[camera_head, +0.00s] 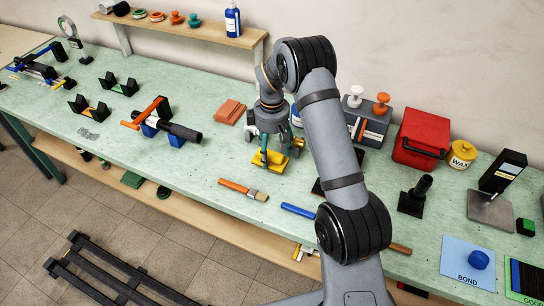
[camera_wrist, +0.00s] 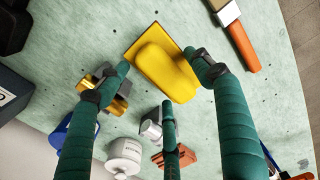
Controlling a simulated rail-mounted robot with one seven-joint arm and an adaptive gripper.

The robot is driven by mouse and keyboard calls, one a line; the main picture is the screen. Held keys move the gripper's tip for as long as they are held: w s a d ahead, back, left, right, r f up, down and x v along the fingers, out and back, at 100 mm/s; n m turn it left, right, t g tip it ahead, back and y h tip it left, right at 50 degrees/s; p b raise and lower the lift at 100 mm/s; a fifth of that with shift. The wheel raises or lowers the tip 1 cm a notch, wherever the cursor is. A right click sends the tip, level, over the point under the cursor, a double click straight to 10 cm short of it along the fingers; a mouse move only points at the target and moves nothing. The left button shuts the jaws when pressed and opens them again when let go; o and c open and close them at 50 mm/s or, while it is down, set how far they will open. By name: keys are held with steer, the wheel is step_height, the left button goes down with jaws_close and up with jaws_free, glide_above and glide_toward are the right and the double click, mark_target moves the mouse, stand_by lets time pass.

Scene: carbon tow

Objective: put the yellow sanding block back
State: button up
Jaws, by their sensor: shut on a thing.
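The yellow sanding block (camera_head: 268,161) is under my gripper (camera_head: 272,147) at the middle of the bench in the head view. In the wrist view, the yellow sanding block (camera_wrist: 165,62) lies between the green fingers of my gripper (camera_wrist: 160,78). My gripper is shut on the block. The block is at or close to the bench top; I cannot tell whether it touches. My fingers hide part of it in the head view.
Orange-brown blocks (camera_head: 230,111) lie behind and left on the green bench (camera_head: 200,170). A gold-coloured item (camera_wrist: 118,106) sits close to one finger. The red box (camera_head: 420,138) stands at right.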

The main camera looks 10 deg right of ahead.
mark_target(272, 160)
step_height(272, 160, down, 3)
steer(key=shift+s+d+f+p, duration=0.1)
steer(key=shift+p, duration=0.5)
steer(key=shift+f, duration=0.4)
steer(key=shift+f, duration=0.1)
steer(key=o, duration=1.1)
step_height(272, 160, up, 12)
steer(key=shift+r+b, duration=0.15)
steer(key=shift+b, duration=1)
